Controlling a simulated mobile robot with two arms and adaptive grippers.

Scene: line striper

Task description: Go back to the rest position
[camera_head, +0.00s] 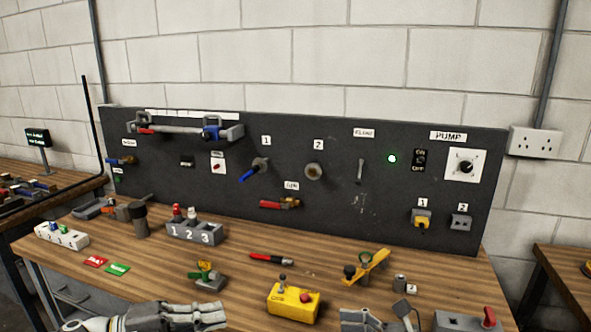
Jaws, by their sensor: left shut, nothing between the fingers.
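My left gripper (212,315) reaches in from the bottom left, low over the front edge of the wooden workbench (225,270). Its fingers point right and are shut with nothing between them. It is in front of the small green-and-yellow valve piece and left of the yellow control box (293,302), apart from both. A grey metallic part (362,320) at the bottom edge, right of the yellow box, looks like part of my right gripper. It is mostly cut off, so its jaw state does not show.
A black panel (330,215) with valves, switches and a PUMP dial stands behind the bench. A numbered block (194,233), a red-handled tool (271,259), a yellow-handled valve (367,268) and a red-levered grey box (468,322) occupy the bench. Bare wood lies between them.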

